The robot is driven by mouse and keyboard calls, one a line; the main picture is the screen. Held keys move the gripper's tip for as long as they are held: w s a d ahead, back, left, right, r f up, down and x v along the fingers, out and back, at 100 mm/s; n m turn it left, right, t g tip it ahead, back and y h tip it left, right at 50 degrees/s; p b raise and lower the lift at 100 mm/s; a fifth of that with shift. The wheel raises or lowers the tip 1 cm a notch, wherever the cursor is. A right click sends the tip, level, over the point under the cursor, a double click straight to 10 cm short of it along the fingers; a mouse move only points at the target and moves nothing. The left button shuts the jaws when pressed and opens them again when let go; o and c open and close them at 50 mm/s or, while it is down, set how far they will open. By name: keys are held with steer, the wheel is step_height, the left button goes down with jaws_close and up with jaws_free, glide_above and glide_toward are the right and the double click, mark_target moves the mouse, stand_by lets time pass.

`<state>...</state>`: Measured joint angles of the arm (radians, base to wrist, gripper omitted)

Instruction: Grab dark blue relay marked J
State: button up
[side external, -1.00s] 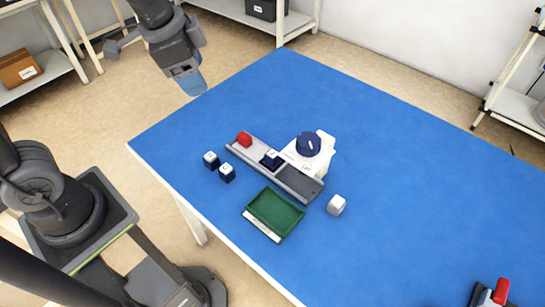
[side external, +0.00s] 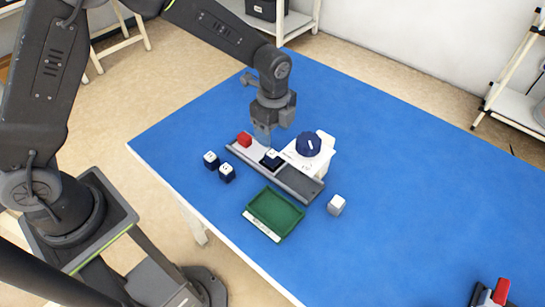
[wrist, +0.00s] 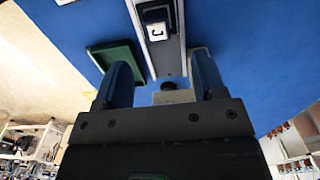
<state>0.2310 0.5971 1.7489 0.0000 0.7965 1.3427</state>
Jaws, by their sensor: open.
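A dark blue relay with a white top (side external: 271,159) sits on the grey rail (side external: 298,184). In the wrist view a relay on the rail shows a white label with the letter J (wrist: 158,31). My gripper (side external: 263,138) is above the rail, close to the relay and on its far side in the side view. In the wrist view my two fingers (wrist: 163,78) are spread with nothing between them, and the relay lies beyond the fingertips. Two more dark blue, white-topped relays (side external: 211,160) (side external: 227,173) stand on the blue table left of the rail; their letters are unreadable.
A white fixture with a dark blue knob (side external: 308,144) stands right beside the rail. A green tray (side external: 275,211) lies in front, and a white block (side external: 336,205) stands to its right. The table's right side is mostly clear.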

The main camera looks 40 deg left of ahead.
mark_target(273, 153)
step_height(273, 153, down, 9)
steer(key=shift+s, duration=0.15)
stand_by(0.4)
steer(key=c, duration=1.1)
steer(key=shift+r, duration=0.1)
